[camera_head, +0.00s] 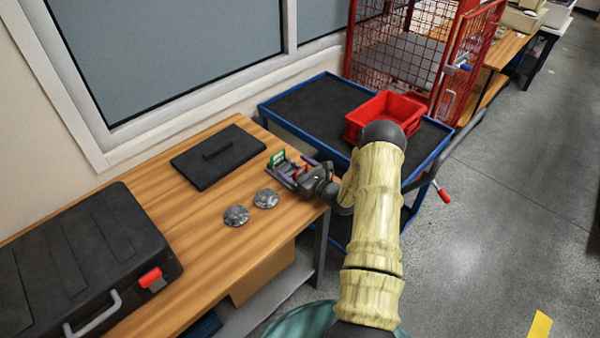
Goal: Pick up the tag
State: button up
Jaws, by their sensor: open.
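My gripper (300,176) is open, low over the right end of the wooden bench, at the end of my arm reaching from the lower right. A small green piece with a white patch (278,158) stands just beyond its fingers; it may be the tag, but it is too small to be sure. A small red piece (298,168) and a purple edge show close by, partly hidden by the gripper. I cannot tell whether the fingers touch any of these pieces.
The wooden bench (190,262) holds a black lidded plate (193,165), two grey metal discs (236,215) and a black case (75,265). A blue-framed cart (300,105) with a red bin (372,108) stands beyond. A red wire cage (385,50) is behind.

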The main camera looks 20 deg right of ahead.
dwell(0.5)
jog(key=c, duration=1)
jog(key=shift+r, duration=0.15)
jog(key=shift+c, duration=0.2)
notch_tip(320, 180, up, 10)
jog(key=b, duration=0.1)
jog(key=shift+b, duration=0.3)
